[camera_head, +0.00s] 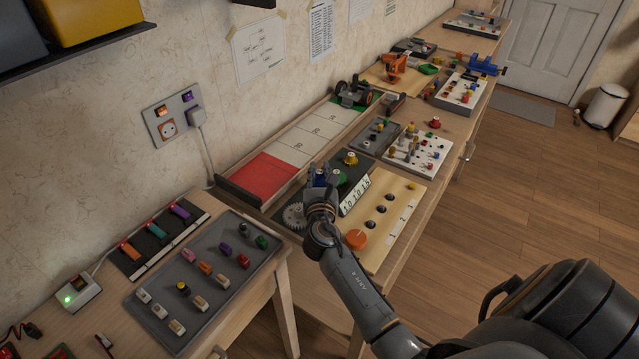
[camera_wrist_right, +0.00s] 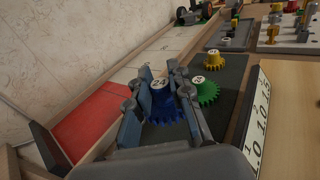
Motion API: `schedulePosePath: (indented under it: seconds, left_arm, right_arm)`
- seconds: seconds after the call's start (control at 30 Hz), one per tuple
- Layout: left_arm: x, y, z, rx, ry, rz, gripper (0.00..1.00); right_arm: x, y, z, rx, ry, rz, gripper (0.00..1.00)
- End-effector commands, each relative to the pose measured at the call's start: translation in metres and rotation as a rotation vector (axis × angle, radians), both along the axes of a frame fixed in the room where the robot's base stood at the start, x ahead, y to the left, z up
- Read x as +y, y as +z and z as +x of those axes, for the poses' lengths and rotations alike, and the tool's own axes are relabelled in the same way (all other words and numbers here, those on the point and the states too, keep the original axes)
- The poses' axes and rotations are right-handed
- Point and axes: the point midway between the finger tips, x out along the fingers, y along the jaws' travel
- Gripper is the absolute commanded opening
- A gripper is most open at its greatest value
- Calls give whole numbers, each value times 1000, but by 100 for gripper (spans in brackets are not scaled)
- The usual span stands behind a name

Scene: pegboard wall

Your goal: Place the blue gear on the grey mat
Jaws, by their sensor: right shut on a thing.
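The blue gear (camera_wrist_right: 163,106), with a white top marked 24, sits between the fingers of my right gripper (camera_wrist_right: 163,97). The gripper is shut on it. In the head view the right gripper (camera_head: 321,184) largely hides the blue gear (camera_head: 320,174). The dark grey mat (camera_wrist_right: 235,72) lies beneath and around; I cannot tell whether the gear touches it. A green gear (camera_wrist_right: 205,92) and a yellow gear (camera_wrist_right: 214,62) stand on the mat, to the right of the blue one. My left gripper is not in view.
A grey toothed wheel (camera_head: 294,216) lies near the mat's left end. A number strip (camera_head: 355,195) and a wooden board with knobs (camera_head: 402,207) border the mat. A red-and-white track tray (camera_head: 272,171) runs along the wall side.

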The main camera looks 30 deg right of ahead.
Motion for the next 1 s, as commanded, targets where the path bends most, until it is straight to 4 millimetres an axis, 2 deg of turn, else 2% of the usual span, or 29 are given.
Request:
schedulePosePath:
  seconds: [0.03, 0.13, 0.47, 0.97, 1.0]
  left_arm:
    - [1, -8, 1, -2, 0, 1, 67]
    - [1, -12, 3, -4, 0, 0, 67]
    - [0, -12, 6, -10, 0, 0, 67]
    - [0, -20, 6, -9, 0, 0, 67]
    - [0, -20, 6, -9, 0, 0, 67]
  right_arm:
    - [1, -15, -1, 5, 0, 2, 2]
    - [1, -26, -1, 4, 0, 1, 2]
    - [1, -28, -1, 2, 1, 1, 2]
    - [2, -44, -2, 8, 0, 5, 2]
    - [2, -45, -3, 10, 0, 6, 28]
